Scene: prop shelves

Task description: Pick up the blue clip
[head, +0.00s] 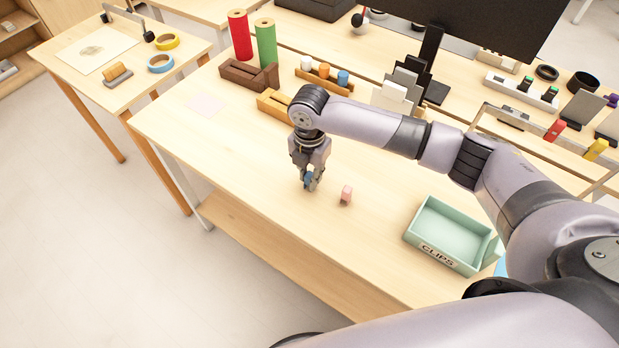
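My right gripper (310,183) points down over the table near its front edge, left of the tray. Its fingers are close together around the small blue clip (308,180), shut on it. The fingers partly hide the clip, and I cannot tell whether it touches the table. A pink clip (346,195) stands on the table just right of the gripper, apart from it. A pale green tray (440,256) labelled CLIPS sits at the right front. My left gripper is not in view.
The table's left front is clear.

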